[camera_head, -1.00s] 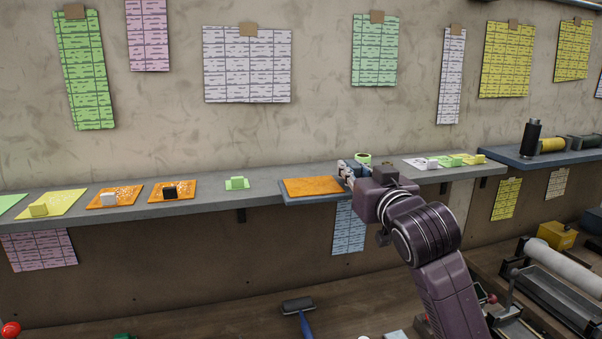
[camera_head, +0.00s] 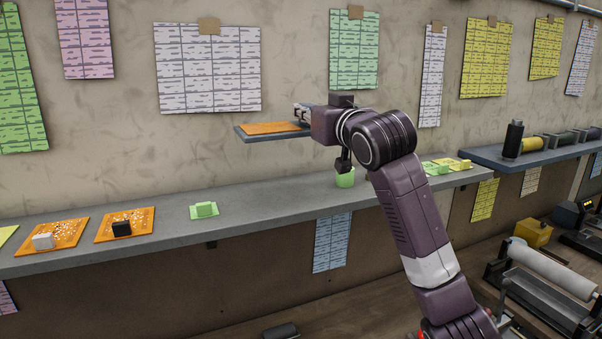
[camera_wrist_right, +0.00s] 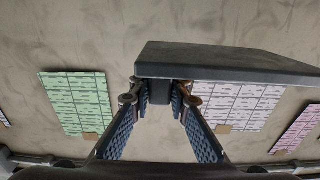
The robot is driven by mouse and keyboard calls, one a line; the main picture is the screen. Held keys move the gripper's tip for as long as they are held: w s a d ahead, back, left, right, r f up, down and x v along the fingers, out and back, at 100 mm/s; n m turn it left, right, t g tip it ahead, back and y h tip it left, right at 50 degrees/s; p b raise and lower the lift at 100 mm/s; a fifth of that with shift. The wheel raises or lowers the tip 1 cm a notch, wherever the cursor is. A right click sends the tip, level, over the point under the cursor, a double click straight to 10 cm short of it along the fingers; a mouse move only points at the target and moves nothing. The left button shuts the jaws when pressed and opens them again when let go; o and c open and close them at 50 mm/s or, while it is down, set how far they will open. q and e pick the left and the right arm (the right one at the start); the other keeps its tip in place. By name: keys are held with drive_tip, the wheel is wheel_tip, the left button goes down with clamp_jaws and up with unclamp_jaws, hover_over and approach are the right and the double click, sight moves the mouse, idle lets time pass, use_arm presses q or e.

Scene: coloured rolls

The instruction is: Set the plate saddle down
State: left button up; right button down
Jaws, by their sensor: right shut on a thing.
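The plate saddle (camera_head: 268,137) is a flat grey-blue slab with an orange plate (camera_head: 270,127) on top. It is raised above the grey shelf (camera_head: 268,206) in the head view, roughly level, with clear air beneath it. My right gripper (camera_head: 304,115) is shut on its right end. In the right wrist view the saddle (camera_wrist_right: 225,64) is a dark slab at the tips of my right gripper's fingers (camera_wrist_right: 160,92). The wrist view hides the orange plate. My left gripper is not in view.
Shelf between green block and roll is bare. A blue shelf (camera_head: 490,160) holds rolls at right.

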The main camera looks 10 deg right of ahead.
drive_tip(key=f, duration=0.3)
drive_tip(key=f+p, duration=0.1)
drive_tip(key=f, duration=0.3)
drive_tip(key=f+p, duration=0.1)
drive_tip(key=f, duration=0.3)
drive_tip(key=shift+w, duration=0.25)
wheel_tip(320, 180, down, 3)
drive_tip(key=shift+w+f+p, duration=0.1)
drive_tip(key=shift+f+p, duration=0.05)
drive_tip(key=shift+p, duration=0.4)
drive_tip(key=shift+f, duration=0.15)
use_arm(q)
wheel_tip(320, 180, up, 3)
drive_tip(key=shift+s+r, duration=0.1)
use_arm(e)
drive_tip(key=c, duration=1.8)
unclamp_jaws()
drive_tip(key=shift+f, duration=0.15)
